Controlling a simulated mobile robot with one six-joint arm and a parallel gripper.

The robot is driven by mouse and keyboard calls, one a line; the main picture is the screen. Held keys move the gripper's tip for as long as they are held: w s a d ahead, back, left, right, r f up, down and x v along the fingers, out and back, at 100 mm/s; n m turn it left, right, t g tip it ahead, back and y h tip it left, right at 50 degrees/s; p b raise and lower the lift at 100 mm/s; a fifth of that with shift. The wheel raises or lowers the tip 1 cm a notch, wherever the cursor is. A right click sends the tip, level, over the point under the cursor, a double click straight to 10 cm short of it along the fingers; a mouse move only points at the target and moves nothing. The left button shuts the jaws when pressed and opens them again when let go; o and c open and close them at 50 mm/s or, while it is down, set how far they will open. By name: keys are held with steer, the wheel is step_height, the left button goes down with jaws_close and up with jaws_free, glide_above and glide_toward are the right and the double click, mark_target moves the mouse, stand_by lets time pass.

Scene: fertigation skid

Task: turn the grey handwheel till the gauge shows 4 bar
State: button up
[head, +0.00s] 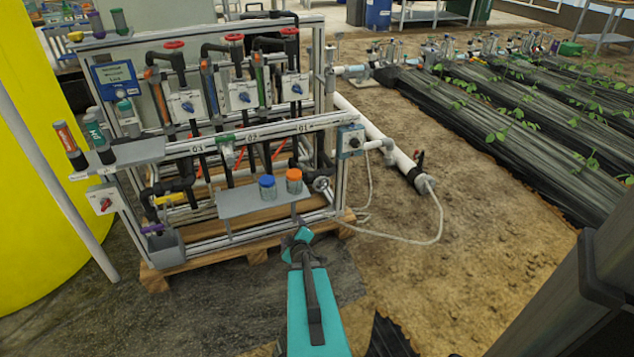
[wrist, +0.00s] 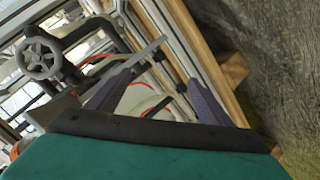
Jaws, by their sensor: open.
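The grey handwheel (wrist: 38,57) shows at the upper left of the wrist view, with spokes and a round rim. In the head view a small grey wheel (head: 321,184) sits low at the right end of the pipe rack, and it looks like the same one. My gripper (wrist: 158,88) is open and empty, its two dark fingers spread; the handwheel lies outside them, to their left in the wrist view. In the head view my gripper (head: 300,236) is in front of the rack, below the wheel. I cannot make out a gauge reading.
A grey shelf (head: 245,201) with blue-capped (head: 267,187) and orange-capped (head: 294,180) jars stands left of the wheel. The rack rests on a wooden pallet (head: 205,262). A white pipe and hose (head: 432,205) lie to the right. Open soil is at right.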

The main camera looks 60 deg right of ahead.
steer(key=s+d+r+n+t+h, duration=0.2)
steer(key=s+d+r, duration=0.3)
steer(key=d+r, duration=0.25)
steer(key=n+t+b, duration=0.1)
steer(key=n+t, duration=0.2)
glide_toward(318, 178)
step_height(318, 178, down, 3)
steer(key=d, duration=0.1)
steer(key=shift+s, duration=0.4)
steer(key=shift+d+f, duration=0.1)
steer(key=shift+b+x, duration=2.05)
steer(key=shift+x, duration=4.85)
steer(key=shift+f, duration=0.1)
steer(key=c, duration=1.1)
